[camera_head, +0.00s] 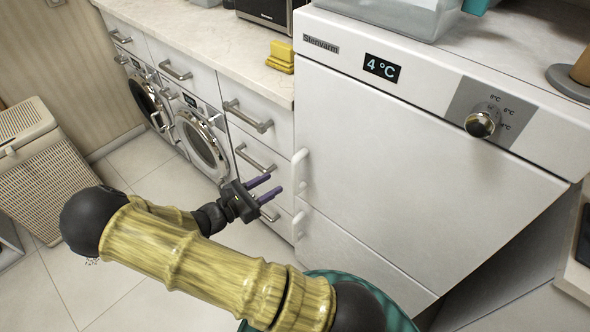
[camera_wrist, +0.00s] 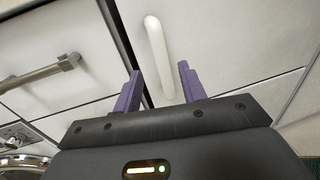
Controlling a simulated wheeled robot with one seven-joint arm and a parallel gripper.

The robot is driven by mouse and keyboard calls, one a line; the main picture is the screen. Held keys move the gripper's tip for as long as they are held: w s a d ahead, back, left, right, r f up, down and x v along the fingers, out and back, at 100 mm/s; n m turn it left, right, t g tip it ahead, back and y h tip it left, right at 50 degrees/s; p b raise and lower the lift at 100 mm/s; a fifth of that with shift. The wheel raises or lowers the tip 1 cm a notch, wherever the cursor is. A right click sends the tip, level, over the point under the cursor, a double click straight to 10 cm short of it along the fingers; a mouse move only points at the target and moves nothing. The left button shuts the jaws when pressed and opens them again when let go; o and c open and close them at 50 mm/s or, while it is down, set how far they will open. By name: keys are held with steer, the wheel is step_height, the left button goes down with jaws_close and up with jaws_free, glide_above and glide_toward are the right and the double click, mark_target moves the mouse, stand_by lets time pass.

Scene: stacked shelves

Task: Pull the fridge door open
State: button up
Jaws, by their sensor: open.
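The white fridge (camera_head: 410,185) stands at the right in the head view, its door shut. A dial and a "4 °C" display sit on the panel above the door. Its upper white handle (camera_head: 300,172) is on the door's left edge, with a second white handle (camera_head: 299,225) below on a lower panel. My gripper (camera_head: 268,188) is open and empty, just left of the handles. In the wrist view, a white vertical handle (camera_wrist: 158,55) lies ahead between the purple fingers of my gripper (camera_wrist: 158,85), its lower end near the fingertips. Contact cannot be told.
White drawers with metal handles (camera_head: 248,116) stand left of the fridge, close to my gripper. Washing machines (camera_head: 202,145) are further left. A beige hamper (camera_head: 45,165) stands on the floor at the left. Tiled floor (camera_head: 140,185) is clear between.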

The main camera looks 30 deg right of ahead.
mark_target(292, 172)
steer(key=d, duration=0.3)
steer(key=w+d, duration=0.1)
steer(key=d, duration=0.5)
steer(key=shift+w+d, duration=0.2)
steer(key=shift+w, duration=0.05)
steer(key=shift+c, duration=0.2)
jaws_close()
